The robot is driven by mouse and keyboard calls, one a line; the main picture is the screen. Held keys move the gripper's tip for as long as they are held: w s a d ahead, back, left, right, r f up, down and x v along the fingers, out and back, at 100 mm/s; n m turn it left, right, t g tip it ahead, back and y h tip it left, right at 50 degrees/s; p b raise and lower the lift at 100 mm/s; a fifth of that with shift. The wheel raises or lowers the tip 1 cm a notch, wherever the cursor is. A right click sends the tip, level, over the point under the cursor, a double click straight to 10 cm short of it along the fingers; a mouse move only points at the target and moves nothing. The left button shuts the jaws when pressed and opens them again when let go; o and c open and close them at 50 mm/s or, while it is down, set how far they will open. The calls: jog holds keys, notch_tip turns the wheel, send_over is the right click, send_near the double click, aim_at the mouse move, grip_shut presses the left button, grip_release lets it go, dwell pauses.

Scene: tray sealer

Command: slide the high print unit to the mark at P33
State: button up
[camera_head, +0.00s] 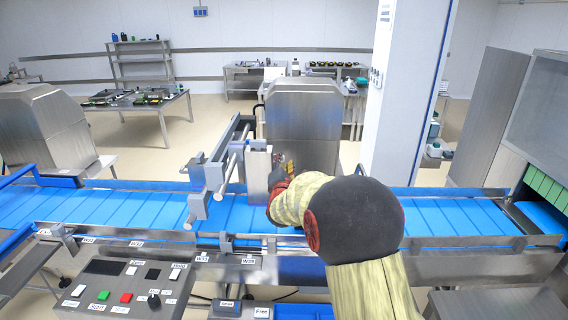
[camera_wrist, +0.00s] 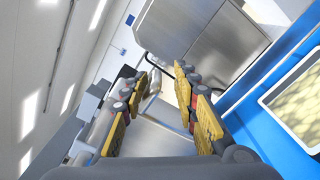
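A pale grey upright box unit (camera_head: 258,172), which looks like the high print unit, stands over the blue belt beside the rods of a gantry frame (camera_head: 213,178). In the wrist view my gripper (camera_wrist: 161,75) shows two yellow-padded fingers apart, with a pale metal part visible in the gap. I cannot tell whether they touch it. Small labels (camera_head: 248,260) sit along the front rail; I cannot read P33 on any of them.
The blue conveyor belt (camera_head: 450,217) runs across the view. A large steel housing (camera_head: 303,118) stands behind it. A tray with yellowish contents (camera_wrist: 291,103) lies on the belt at the right of the wrist view. A control panel (camera_head: 120,285) is at front left.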

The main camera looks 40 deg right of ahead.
jog(key=shift+a, duration=0.1)
jog(key=shift+r, duration=0.1)
jog(key=shift+s+a, duration=0.25)
jog(key=shift+s, duration=0.05)
jog(key=v, duration=1.1)
